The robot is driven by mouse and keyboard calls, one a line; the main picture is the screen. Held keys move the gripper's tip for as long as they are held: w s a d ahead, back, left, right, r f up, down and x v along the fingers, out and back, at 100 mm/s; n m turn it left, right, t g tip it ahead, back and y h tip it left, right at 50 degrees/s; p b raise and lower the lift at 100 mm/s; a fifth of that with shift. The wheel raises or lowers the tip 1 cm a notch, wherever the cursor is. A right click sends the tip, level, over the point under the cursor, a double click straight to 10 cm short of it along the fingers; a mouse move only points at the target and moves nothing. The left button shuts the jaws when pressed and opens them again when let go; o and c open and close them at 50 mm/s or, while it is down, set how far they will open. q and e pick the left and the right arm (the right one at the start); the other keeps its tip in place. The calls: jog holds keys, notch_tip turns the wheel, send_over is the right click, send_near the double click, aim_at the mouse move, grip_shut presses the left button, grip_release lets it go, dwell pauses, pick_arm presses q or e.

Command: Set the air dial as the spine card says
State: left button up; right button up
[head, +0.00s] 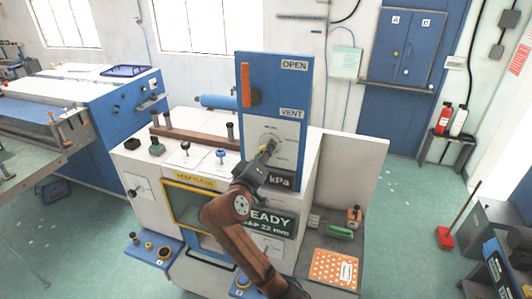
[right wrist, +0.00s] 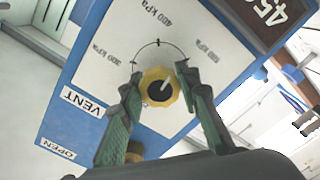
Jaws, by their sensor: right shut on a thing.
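The air dial (right wrist: 158,88) is a yellow knob with a dark centre and a white pointer line, on a white scale plate with several kPa marks. In the right wrist view the pointer slants up and right; the mark it meets is unclear. My right gripper (head: 266,149) is shut on the dial, one finger on each side in the right wrist view (right wrist: 157,90). In the head view it hides most of the knob. My left gripper is not in view.
The blue panel (head: 275,66) carries an orange lever (head: 246,85) beside OPEN and VENT labels. A display marked kPa (head: 280,180) and a READY sign (head: 272,220) are below the dial. An orange spotted card (head: 335,267) lies on the grey side shelf (head: 322,237).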

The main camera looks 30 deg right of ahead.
jog(key=m+b, duration=0.1)
jog(key=b, duration=0.1)
jog(key=m+b, duration=0.2)
jog(key=shift+f+m, duration=0.25)
jog(key=shift+m, duration=0.05)
jog(key=m+b, duration=0.2)
jog(key=shift+r+m, duration=0.1)
jog(key=shift+m, duration=0.2)
jog(key=shift+r+m+b, duration=0.1)
jog(key=shift+m+b, duration=0.55)
jog(key=shift+m, duration=0.05)
jog(key=o, duration=1.2)
jog(key=v, duration=1.2)
jog(key=shift+w, duration=0.1)
